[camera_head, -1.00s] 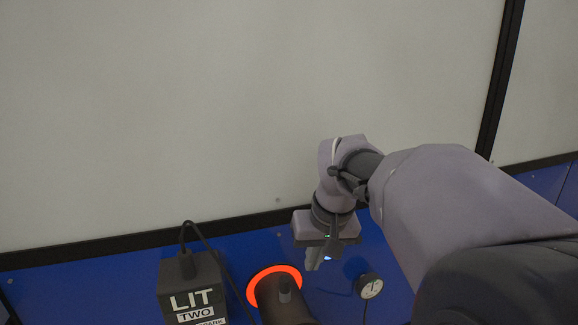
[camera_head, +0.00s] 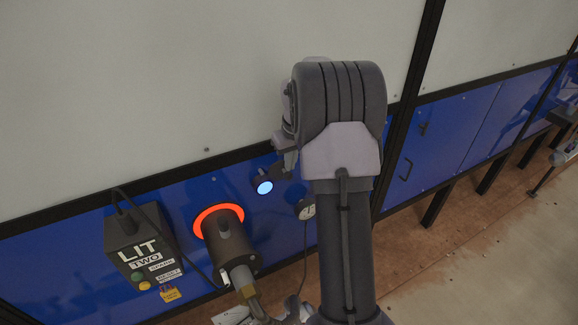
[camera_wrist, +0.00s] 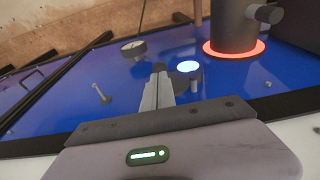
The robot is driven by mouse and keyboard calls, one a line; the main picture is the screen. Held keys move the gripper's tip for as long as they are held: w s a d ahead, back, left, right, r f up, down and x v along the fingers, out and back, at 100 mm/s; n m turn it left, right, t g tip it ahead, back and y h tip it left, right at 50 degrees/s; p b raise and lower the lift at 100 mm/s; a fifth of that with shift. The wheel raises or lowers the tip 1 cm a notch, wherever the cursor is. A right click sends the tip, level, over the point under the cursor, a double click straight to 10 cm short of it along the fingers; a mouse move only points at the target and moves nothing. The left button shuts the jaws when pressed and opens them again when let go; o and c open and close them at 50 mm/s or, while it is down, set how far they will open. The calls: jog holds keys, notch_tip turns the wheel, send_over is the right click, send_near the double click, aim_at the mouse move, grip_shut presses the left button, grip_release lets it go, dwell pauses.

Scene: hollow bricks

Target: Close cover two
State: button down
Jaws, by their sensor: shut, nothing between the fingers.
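A small bright bluish-white disc (camera_head: 264,188), round like a sight port, sits on the blue panel (camera_head: 185,195) below the white wall. It also shows in the wrist view (camera_wrist: 189,66), with a dark round part and a small peg beside it. I cannot tell for sure which part is the cover. My gripper (camera_wrist: 160,72) is shut and empty in the wrist view. Its fingertips appear just left of the disc; whether they touch anything is unclear. In the head view my arm hides most of the gripper.
A dark box (camera_head: 145,245) labelled LIT TWO stands at left with a cable. A dark cylinder (camera_head: 228,240) leaves the panel through a glowing orange ring (camera_head: 205,215). A round gauge (camera_head: 307,210) is right of the disc, partly behind my arm. A small bolt-like handle (camera_wrist: 101,93) is on the panel.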

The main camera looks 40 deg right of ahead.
jog(key=shift+w+a+f, duration=0.1)
jog(key=shift+f, duration=0.45)
jog(key=shift+w+d+f, duration=0.15)
jog(key=shift+d+f, duration=0.05)
jog(key=shift+f, duration=0.4)
jog(key=shift+a, duration=0.1)
